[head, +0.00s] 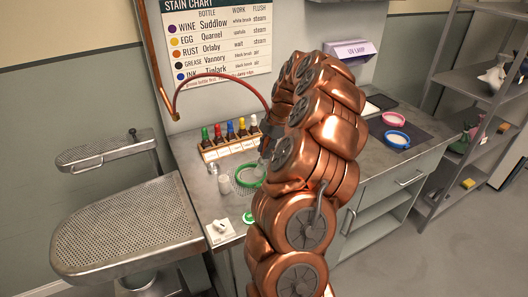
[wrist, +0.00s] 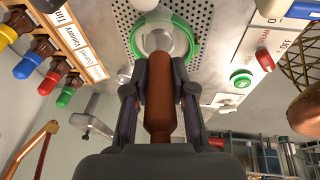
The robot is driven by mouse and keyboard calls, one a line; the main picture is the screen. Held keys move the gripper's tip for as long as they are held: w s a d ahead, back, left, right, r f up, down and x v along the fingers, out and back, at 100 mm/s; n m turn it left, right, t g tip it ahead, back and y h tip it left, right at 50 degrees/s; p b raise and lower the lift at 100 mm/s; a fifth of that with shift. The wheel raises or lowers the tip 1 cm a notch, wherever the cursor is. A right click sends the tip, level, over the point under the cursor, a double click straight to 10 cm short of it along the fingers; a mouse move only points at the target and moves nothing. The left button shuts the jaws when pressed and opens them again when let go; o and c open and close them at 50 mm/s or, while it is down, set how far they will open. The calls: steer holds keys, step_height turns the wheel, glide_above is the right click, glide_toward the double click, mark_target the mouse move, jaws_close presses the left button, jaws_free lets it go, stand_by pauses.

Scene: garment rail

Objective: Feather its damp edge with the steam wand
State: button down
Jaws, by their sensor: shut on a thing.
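My gripper (wrist: 160,78) is shut on a brown, bottle-shaped handle (wrist: 158,112), which seems to be the steam wand. The tool's pale, glassy front end lies over a white round patch inside a green ring (wrist: 193,52). Whether it touches is unclear. In the head view the green ring (head: 246,185) lies on the bench, partly hidden by my arm. A red hose (head: 205,77) arcs from the left and ends near my gripper (head: 268,148). No stain or damp edge can be made out.
A rack (head: 228,147) of bottles with coloured caps stands behind the ring. A small clear cup (head: 224,184) and a white switch box (head: 219,231) are at its left. A perforated metal board (head: 125,228) stands at the left.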

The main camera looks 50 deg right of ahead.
steer(key=shift+w, duration=0.15)
steer(key=shift+w+a, duration=0.1)
steer(key=shift+w, duration=1)
steer(key=shift+w, duration=0.15)
steer(key=shift+w+a+b, duration=0.35)
steer(key=shift+w+a, duration=0.25)
steer(key=shift+w, duration=0.3)
steer(key=shift+a, duration=0.1)
steer(key=shift+w+a+b, duration=0.2)
steer(key=shift+a+b, duration=0.1)
steer(key=shift+a, duration=0.3)
steer(key=shift+w+a+b, duration=0.2)
steer(key=shift+a+b, duration=0.05)
steer(key=shift+a, duration=0.3)
steer(key=shift+a, duration=0.1)
steer(key=shift+s+a+b, duration=0.2)
steer(key=shift+a+b, duration=0.2)
steer(key=shift+a, duration=0.15)
steer(key=shift+s+a+b, duration=0.2)
steer(key=shift+a+b, duration=0.15)
steer(key=shift+a, duration=0.15)
